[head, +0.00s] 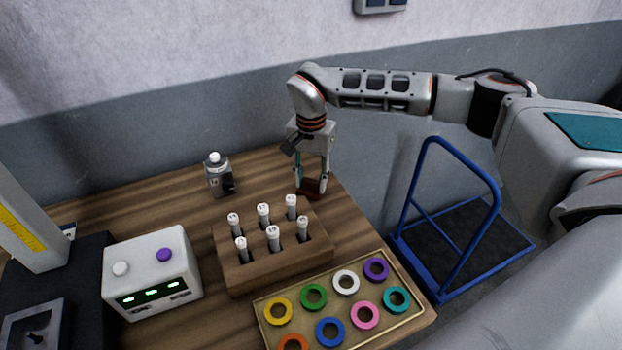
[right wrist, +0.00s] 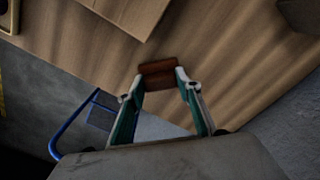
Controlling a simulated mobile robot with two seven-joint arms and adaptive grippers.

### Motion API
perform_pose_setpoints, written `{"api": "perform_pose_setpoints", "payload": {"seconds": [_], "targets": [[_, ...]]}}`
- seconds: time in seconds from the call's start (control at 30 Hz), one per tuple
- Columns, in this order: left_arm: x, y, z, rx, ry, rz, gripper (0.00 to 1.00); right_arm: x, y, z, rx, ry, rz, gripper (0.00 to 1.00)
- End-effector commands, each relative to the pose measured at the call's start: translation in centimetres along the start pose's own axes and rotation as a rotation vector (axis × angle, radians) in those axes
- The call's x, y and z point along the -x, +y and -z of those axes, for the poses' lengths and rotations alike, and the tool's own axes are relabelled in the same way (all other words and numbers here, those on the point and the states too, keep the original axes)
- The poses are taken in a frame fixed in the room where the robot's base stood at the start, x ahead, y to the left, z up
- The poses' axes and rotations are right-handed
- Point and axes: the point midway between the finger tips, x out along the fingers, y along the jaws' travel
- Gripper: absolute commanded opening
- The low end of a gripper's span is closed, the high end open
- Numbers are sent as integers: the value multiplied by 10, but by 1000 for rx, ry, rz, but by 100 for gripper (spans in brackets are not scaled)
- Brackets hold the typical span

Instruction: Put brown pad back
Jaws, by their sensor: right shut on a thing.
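The brown pad (head: 309,187) is a small reddish-brown block at the back right of the wooden table. It also shows in the right wrist view (right wrist: 158,74). My right gripper (head: 310,190) points down at the table's far right edge, with its fingers on either side of the pad. In the right wrist view the gripper (right wrist: 158,92) is shut on the pad. I cannot tell whether the pad touches the table. My left gripper is not in view.
A wooden rack (head: 275,262) with several white-capped vials stands just in front of the pad. A tray of coloured rings (head: 262,308) lies at the front right. A grey bottle (head: 219,178) stands at the back, a white box (head: 150,270) at the left. A blue cart (head: 440,290) stands beside the table.

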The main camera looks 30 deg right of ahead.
Motion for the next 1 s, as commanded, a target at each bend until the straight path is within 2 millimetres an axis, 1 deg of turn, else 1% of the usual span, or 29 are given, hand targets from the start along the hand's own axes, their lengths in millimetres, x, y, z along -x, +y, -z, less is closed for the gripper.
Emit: {"api": "perform_pose_setpoints", "payload": {"seconds": [0.03,0.07,0.1,0.13,0.47,0.57,0.67,1.0], "targets": [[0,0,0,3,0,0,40,-2,0,0,0,0,-1,7],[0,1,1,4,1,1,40,-2,0,0,0,0,-1,36],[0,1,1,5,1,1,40,-2,0,0,0,0,-1,47],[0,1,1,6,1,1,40,-2,0,0,0,0,-1,51],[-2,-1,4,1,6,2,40,-1,0,0,0,0,-1,51],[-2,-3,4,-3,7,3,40,5,0,0,0,1,1,51],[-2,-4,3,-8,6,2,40,18,0,1,0,3,1,51],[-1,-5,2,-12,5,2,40,86,-1,0,0,2,2,51]]}}
